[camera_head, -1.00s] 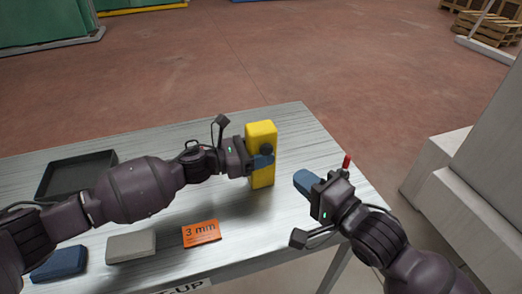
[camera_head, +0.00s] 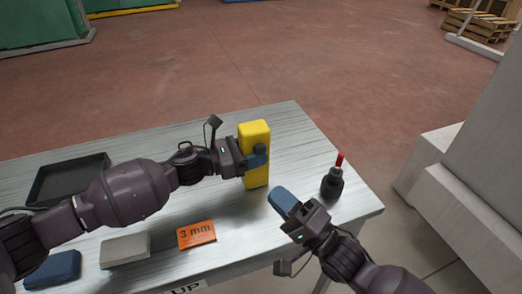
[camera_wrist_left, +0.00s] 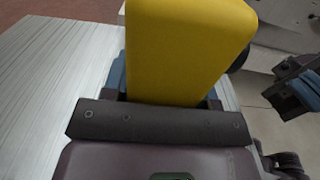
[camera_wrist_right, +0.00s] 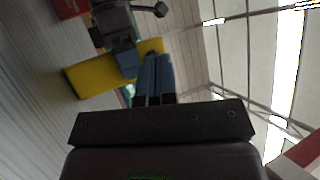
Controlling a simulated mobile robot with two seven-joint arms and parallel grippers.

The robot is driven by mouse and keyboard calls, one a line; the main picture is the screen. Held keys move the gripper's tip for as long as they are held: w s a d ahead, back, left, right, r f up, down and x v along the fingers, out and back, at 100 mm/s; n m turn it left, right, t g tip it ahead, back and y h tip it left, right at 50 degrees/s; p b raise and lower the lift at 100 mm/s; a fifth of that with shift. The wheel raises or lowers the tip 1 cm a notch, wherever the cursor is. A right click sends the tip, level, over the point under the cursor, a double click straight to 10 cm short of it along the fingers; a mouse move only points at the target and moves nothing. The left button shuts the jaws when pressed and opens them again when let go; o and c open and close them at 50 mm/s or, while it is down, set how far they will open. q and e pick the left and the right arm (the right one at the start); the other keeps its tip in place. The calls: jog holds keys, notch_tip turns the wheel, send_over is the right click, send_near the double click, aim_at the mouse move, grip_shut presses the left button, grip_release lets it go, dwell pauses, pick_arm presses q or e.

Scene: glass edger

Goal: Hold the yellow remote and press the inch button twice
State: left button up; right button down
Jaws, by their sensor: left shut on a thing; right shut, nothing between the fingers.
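The yellow remote (camera_head: 254,172) stands upright over the table in the head view, gripped by my left gripper (camera_head: 257,157). The remote fills the top of the left wrist view (camera_wrist_left: 185,50), between the blue fingers. In the right wrist view the remote (camera_wrist_right: 90,76) lies beyond my right gripper's fingertips. My right gripper (camera_head: 279,196) is shut and empty, a short way right of and nearer than the remote, not touching it. The blue fingers of my right gripper (camera_wrist_right: 152,75) are together. The buttons, including the inch button, cannot be made out.
An orange "3 mm" block (camera_head: 197,235), a grey block (camera_head: 126,250) and a blue block (camera_head: 53,269) lie along the table's front. A black tray (camera_head: 40,191) is at the left. A dark bottle with a red tip (camera_head: 332,182) stands right of my right gripper.

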aim_at(260, 150)
jog(key=shift+s+d+r+n+y, duration=0.1)
jog(key=shift+s+r+n+y, duration=0.15)
jog(key=shift+s+r+y, duration=0.35)
jog(key=shift+s+d+r+n+y, duration=0.15)
jog(key=shift+r+n+y, duration=0.15)
jog(key=shift+y, duration=0.5)
jog(key=w+a, duration=0.2)
jog(key=w, duration=0.6)
jog(key=shift+w+a, duration=0.2)
jog(key=shift+a, duration=0.2)
jog(key=shift+w, duration=0.15)
dwell(1.2)
jog(key=shift+w+a, duration=0.15)
jog(key=shift+w, duration=0.1)
jog(key=shift+w+a, duration=0.15)
jog(key=shift+w, duration=0.4)
dwell(0.9)
jog(key=shift+s, duration=0.1)
dwell(0.3)
jog(key=shift+s+d, duration=0.3)
jog(key=shift+s, duration=0.55)
